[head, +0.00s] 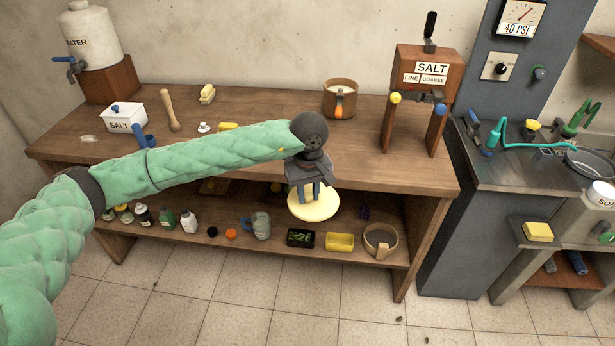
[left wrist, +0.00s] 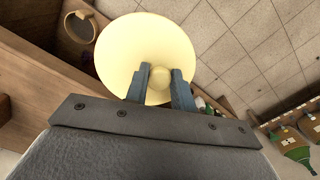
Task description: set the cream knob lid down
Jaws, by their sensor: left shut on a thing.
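The cream knob lid (head: 314,207) is a round pale disc with a knob on top. My left gripper (head: 312,190) is shut on its knob and holds it in front of the wooden table's front edge, in the head view. In the left wrist view the lid (left wrist: 128,55) lies beyond the two blue-grey fingers of the gripper (left wrist: 160,82), with the knob between them. The lid looks roughly level. Part of the lower shelf is hidden behind it. My right gripper does not show.
The wooden table (head: 400,175) carries a water jug (head: 92,35), a white salt box (head: 123,117), a wooden pot (head: 340,98) and a salt dispenser (head: 418,88). Its front right top is clear. The lower shelf (head: 285,248) holds several jars, a mug (head: 261,226) and a round wooden-rimmed sieve (head: 380,241).

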